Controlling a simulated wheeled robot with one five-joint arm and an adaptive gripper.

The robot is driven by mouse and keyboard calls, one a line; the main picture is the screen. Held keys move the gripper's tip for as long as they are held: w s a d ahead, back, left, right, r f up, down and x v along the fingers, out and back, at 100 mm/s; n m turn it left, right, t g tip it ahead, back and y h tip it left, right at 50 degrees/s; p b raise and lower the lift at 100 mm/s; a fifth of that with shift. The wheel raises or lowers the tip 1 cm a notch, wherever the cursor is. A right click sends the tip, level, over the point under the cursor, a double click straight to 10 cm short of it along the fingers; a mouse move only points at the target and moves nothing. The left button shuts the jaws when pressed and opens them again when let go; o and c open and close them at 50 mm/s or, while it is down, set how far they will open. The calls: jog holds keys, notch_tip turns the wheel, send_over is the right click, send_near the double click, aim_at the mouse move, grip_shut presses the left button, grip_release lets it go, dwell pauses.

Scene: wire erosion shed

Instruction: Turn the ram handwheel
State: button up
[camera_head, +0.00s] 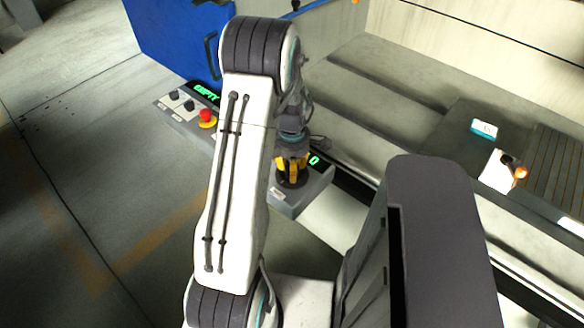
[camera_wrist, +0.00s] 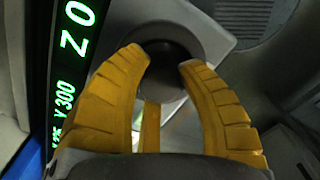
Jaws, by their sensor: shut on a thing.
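The ram handwheel, a dark round knob (camera_wrist: 165,42), sits on the grey control panel below the green display. It also shows in the head view (camera_head: 292,181) at the panel's right end, just beyond my arm. My gripper (camera_wrist: 162,57) has yellow ribbed fingers, one on each side of the knob, closed on it. In the head view my gripper (camera_head: 291,166) points down onto the knob and covers part of it. Any mark on the knob is hidden.
My arm hides the panel's middle. A machine bed with a small white block (camera_head: 497,171) lies to the right.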

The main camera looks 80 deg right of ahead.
jog(key=c, duration=0.4)
jog(key=shift+c, duration=0.2)
